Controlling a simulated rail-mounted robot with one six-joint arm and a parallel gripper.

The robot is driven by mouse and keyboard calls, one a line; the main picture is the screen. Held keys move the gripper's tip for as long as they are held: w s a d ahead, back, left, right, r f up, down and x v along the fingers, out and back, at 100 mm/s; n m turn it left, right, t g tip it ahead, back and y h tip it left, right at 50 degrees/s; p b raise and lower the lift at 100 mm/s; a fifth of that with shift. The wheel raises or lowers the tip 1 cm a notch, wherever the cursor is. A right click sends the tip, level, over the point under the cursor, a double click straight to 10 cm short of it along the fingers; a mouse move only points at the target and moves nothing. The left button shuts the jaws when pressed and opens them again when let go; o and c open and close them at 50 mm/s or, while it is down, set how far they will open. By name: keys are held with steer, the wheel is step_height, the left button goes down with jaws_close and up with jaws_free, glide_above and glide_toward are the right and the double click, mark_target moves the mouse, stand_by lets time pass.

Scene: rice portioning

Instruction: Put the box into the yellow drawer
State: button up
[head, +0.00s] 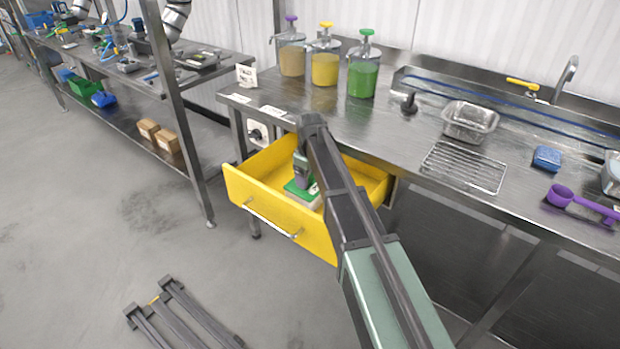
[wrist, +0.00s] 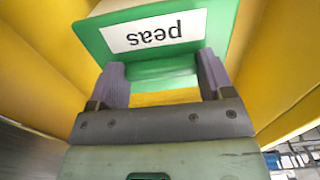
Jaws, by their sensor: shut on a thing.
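The yellow drawer (head: 283,222) is pulled open under the steel counter. My gripper (head: 303,180) reaches down into it. A green box (wrist: 160,66) with a white label reading "peas" is between my two fingers in the wrist view, and my gripper (wrist: 163,84) is shut on it. In the head view the green and white box (head: 302,195) shows inside the drawer, low between its walls. Yellow drawer walls (wrist: 45,50) stand on both sides in the wrist view. Whether the box touches the drawer floor cannot be told.
My arm crosses over the drawer's right part. On the counter stand dispensers with purple, yellow and green (head: 363,75) tops, a steel pan (head: 470,121), a wire rack (head: 465,166), a blue block (head: 547,158) and a purple scoop (head: 580,202). A shelf unit (head: 178,100) stands left of the drawer.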

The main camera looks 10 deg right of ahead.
steer(key=o, duration=1.7)
steer(key=shift+f, duration=0.1)
steer(key=shift+c, duration=0.2)
step_height(320, 180, up, 13)
steer(key=p, duration=1.3)
steer(key=s+m, duration=0.8)
steer(key=s, duration=1.9)
steer(key=shift+s+d+f+b, duration=0.25)
steer(key=shift+s+f+b, duration=0.05)
steer(key=shift+f+b, duration=0.05)
